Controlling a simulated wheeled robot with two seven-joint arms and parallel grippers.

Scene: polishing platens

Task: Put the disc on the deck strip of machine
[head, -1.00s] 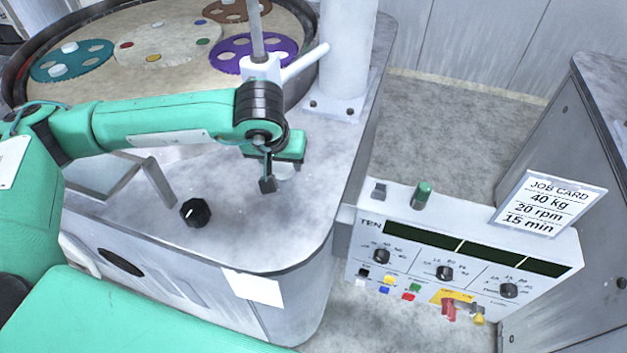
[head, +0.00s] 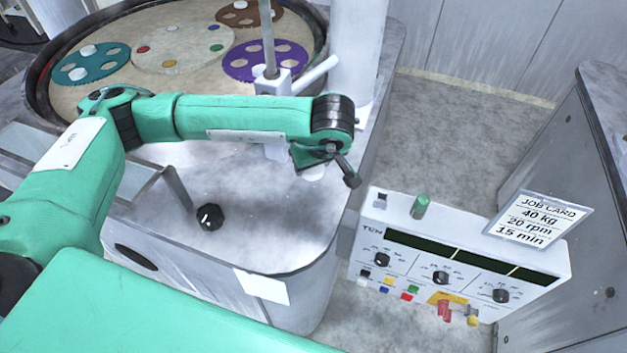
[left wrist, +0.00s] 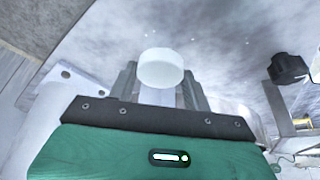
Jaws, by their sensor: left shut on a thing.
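A white disc (left wrist: 161,67) sits between the fingers of my left gripper (left wrist: 160,85) in the left wrist view. In the head view my left gripper (head: 316,172) hangs over the right part of the machine's grey deck strip (head: 262,232), close to the white post. My own arm and gripper hide much of the disc there; only a small pale part shows below the jaw. The disc appears held above the deck, but the exact gap is hard to tell. My right gripper is not in view.
A black knob (head: 209,217) stands on the deck. Behind is the round platen (head: 110,105) with coloured carriers (head: 91,63). A white post (head: 354,50) rises near the gripper. A control box (head: 455,255) with a job card (head: 536,219) stands at right.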

